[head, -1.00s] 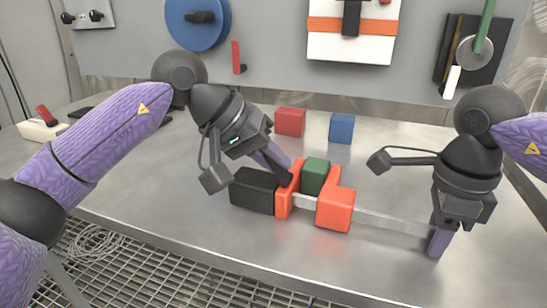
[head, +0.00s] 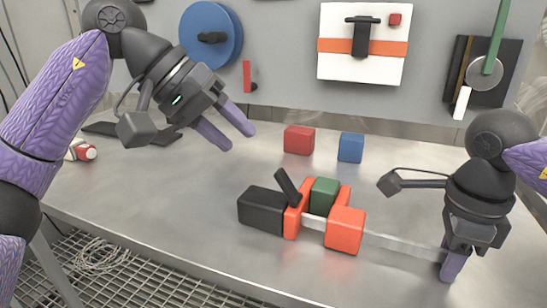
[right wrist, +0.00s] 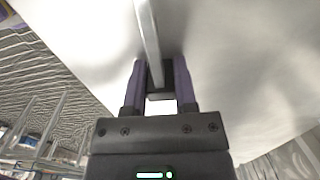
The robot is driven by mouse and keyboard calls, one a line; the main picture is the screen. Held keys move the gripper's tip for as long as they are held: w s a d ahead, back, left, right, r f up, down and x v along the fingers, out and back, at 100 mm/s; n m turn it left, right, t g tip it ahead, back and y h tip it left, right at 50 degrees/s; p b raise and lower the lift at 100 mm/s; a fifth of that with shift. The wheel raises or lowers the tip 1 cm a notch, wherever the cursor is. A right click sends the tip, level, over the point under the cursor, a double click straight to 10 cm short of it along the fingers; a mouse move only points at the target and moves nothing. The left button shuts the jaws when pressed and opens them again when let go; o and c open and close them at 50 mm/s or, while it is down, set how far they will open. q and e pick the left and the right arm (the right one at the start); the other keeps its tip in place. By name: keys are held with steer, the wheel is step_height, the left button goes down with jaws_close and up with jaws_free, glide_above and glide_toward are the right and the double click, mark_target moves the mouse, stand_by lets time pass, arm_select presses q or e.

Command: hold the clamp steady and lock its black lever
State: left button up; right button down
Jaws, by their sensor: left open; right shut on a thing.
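The orange clamp (head: 344,229) lies on the steel table with a green block (head: 323,194) between its two jaws. Its black handle body (head: 262,209) is at the left end, and its black lever (head: 288,187) stands up, tilted, at the left jaw. The clamp's grey bar (head: 400,246) runs right to my right gripper (head: 452,262), which is shut on it. In the right wrist view the bar (right wrist: 149,40) passes between the fingers of the right gripper (right wrist: 160,85). My left gripper (head: 230,132) is open and empty, above and left of the lever, apart from it.
A red block (head: 299,140) and a blue block (head: 350,147) stand behind the clamp. The back panel holds a blue disc (head: 211,35), a white board with an orange stripe (head: 362,70) and a green lever (head: 494,38). The table's front left is clear.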

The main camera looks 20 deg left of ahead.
stand_by(0.4)
steer(key=shift+c, duration=1.6)
jaws_free()
